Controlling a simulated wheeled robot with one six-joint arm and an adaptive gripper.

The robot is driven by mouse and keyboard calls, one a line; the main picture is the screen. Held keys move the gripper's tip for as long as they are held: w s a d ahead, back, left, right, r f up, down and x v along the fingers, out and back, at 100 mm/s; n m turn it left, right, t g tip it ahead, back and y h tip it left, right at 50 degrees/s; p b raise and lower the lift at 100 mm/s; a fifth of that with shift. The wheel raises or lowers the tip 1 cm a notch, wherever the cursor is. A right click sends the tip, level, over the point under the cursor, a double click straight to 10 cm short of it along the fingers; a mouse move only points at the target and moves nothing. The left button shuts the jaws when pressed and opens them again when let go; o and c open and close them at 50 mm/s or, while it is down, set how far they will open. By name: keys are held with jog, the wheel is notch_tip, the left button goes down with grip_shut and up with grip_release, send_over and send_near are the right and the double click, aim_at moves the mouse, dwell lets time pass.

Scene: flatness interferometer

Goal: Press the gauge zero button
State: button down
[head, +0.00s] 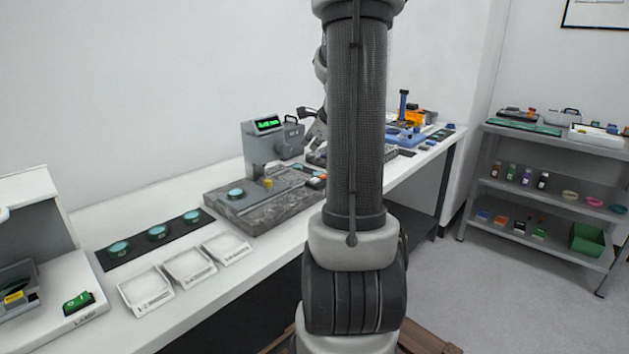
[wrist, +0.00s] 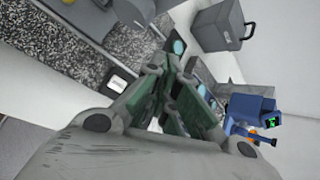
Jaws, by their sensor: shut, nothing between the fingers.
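In the head view the gauge (head: 267,126), a grey unit with a lit green display, stands on a column over a speckled granite plate (head: 262,214). A lens-like disc (head: 236,193) lies on its base. In the wrist view my gripper (wrist: 172,66) is shut and empty, above the bench. A small white-topped block (wrist: 117,83) lies on granite left of the fingers. My arm hides most of the gripper in the head view.
Three discs lie on a dark strip (head: 109,261), with white trays (head: 148,292) in front. A grey machine (head: 28,215) stands at the left end. A blue device (head: 404,136) is farther along the bench. A grey shelf (head: 536,192) stands at right beyond open floor.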

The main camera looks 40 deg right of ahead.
notch_tip(320, 180, down, 8)
jog(key=shift+f, duration=0.1)
dwell(0.4)
dwell(1.3)
jog(key=shift+f, duration=0.35)
jog(key=shift+f, duration=0.45)
dwell(0.6)
jog(key=shift+r, duration=0.9)
jog(key=shift+r, duration=2.5)
